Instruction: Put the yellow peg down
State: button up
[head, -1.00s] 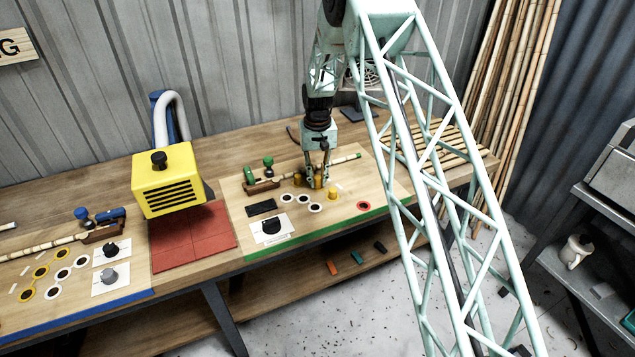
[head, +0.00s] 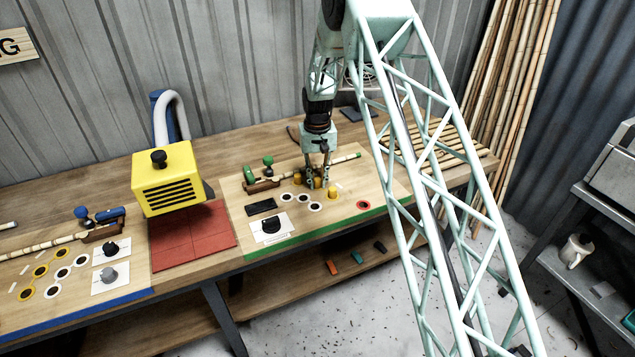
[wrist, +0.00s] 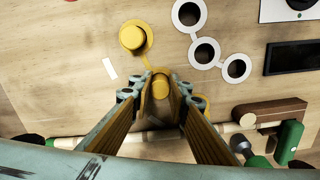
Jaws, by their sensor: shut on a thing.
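My gripper (head: 318,184) points straight down over the green-edged board and is shut on a yellow peg (wrist: 160,86). In the wrist view the peg stands between the fingertips, its round top showing. It is at or very near the board; I cannot tell whether its base touches. A second yellow peg (head: 333,193) stands to the right in the head view, and shows upper left in the wrist view (wrist: 133,37). A third yellow peg (head: 297,179) is left of the gripper, mostly hidden by a finger in the wrist view.
A bamboo pole in a brown holder (wrist: 270,112) with green clamps runs close behind the fingers.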

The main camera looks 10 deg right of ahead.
aim_at(317, 179)
jog(key=shift+s+f, duration=0.3)
jog(key=shift+f, duration=0.35)
jog(key=o, duration=0.5)
jog(key=shift+o, duration=1.4)
jog(key=shift+w+f, duration=0.15)
jog(key=shift+f, duration=0.05)
jog(key=shift+r, duration=0.35)
jog(key=shift+w+r+p, duration=0.1)
jog(key=shift+r+p, duration=0.3)
jog(key=shift+r, duration=0.25)
notch_tip(317, 179, up, 10)
jog(key=shift+r, duration=0.95)
